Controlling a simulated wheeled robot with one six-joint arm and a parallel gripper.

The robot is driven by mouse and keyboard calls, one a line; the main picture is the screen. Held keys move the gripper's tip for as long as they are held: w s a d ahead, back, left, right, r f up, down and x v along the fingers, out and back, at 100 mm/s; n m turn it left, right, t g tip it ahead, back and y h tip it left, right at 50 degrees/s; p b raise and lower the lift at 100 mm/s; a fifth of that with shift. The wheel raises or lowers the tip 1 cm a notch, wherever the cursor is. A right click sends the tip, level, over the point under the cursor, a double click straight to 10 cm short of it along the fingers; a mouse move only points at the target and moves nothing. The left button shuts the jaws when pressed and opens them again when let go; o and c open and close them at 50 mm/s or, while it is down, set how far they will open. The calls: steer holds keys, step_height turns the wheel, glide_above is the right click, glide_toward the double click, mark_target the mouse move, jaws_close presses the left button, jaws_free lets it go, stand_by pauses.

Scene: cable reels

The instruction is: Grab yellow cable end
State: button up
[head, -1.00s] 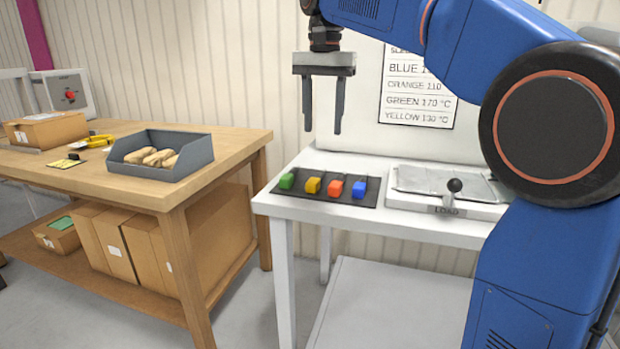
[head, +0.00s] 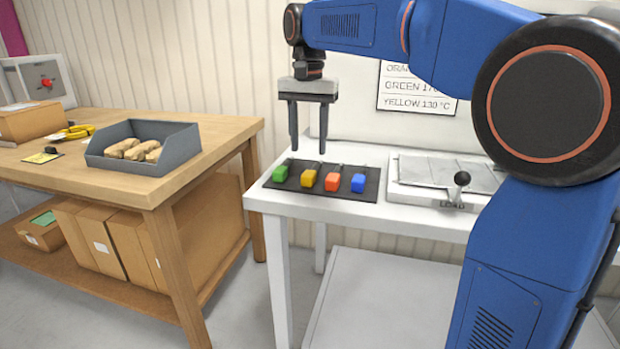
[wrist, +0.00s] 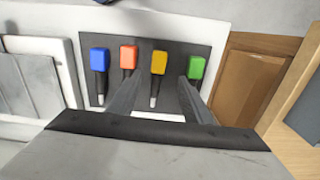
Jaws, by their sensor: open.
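The yellow cable end (head: 308,178) lies on a black mat (head: 291,187) on the white table, between a green end (head: 280,174) and an orange-red end (head: 332,182). A blue end (head: 358,183) is at the right of the row. In the wrist view the yellow end (wrist: 159,63) shows ahead of the gap between my fingers, with its thin cable running toward me. My gripper (head: 308,150) is open, empty and pointing down above the mat, apart from the ends. In the wrist view its fingers (wrist: 158,95) are spread, and one overlaps the green end's cable.
A white press-like unit with a black-knobbed lever (head: 461,179) stands right of the mat. A wooden workbench (head: 225,130) at left holds a grey bin (head: 180,150) of tan pieces. A sign (head: 416,92) hangs behind my arm.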

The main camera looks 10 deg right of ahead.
mark_target(310, 171)
steer(key=shift+d+f, duration=0.2)
steer(key=shift+f, duration=3.35)
steer(key=shift+c, duration=0.6)
jaws_close()
